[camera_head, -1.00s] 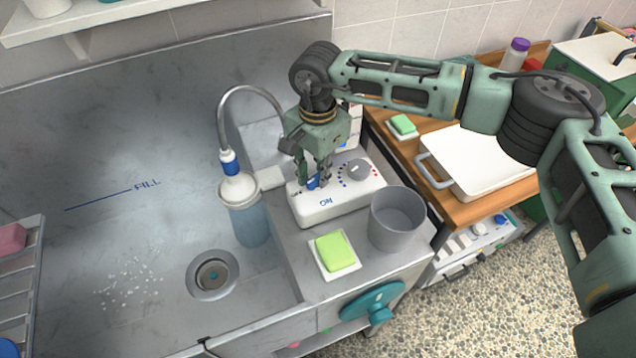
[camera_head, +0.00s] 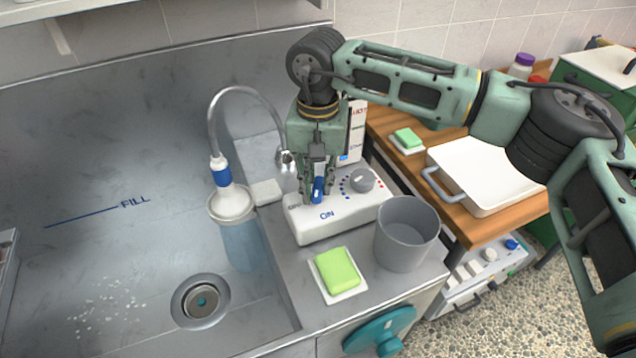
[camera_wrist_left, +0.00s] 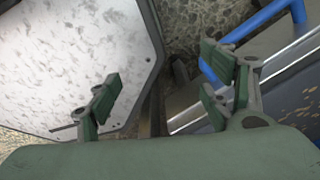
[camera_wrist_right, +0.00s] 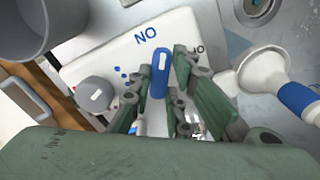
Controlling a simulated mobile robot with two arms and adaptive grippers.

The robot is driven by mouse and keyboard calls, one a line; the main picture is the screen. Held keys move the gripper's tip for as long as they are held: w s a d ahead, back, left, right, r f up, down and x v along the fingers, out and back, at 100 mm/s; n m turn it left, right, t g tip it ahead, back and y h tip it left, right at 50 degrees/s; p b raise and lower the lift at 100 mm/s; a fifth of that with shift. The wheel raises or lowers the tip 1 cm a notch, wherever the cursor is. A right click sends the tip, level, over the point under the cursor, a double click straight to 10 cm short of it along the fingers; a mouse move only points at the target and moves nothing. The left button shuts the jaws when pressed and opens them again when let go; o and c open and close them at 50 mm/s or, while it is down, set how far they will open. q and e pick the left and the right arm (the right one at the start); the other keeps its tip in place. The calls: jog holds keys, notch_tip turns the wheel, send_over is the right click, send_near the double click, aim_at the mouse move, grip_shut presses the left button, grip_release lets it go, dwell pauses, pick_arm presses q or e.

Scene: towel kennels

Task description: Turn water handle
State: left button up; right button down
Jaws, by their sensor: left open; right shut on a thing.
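The white control box (camera_head: 340,222) stands on the steel counter beside the sink. Its blue water handle (camera_head: 318,190) points toward the printed ON mark. My right gripper (camera_head: 317,187) reaches down from above and is shut on the blue handle. In the right wrist view, the blue handle (camera_wrist_right: 160,75) sits between my right fingers (camera_wrist_right: 163,82), its white-marked end toward the lettering. A grey dial (camera_head: 362,181) sits to the right of the handle. My left gripper (camera_wrist_left: 163,80) shows only in the left wrist view, open and empty, away from the box.
A grey cup (camera_head: 407,235) and a green sponge on a white dish (camera_head: 337,270) stand close in front of the box. A white tray (camera_head: 485,175) lies on the wooden shelf at right.

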aim_at(318, 185)
jog(key=shift+w+r, duration=0.1)
jog(key=shift+r, duration=0.05)
jog(key=c, duration=1.6)
grip_release()
jog(key=shift+c, duration=0.2)
notch_tip(318, 185, up, 12)
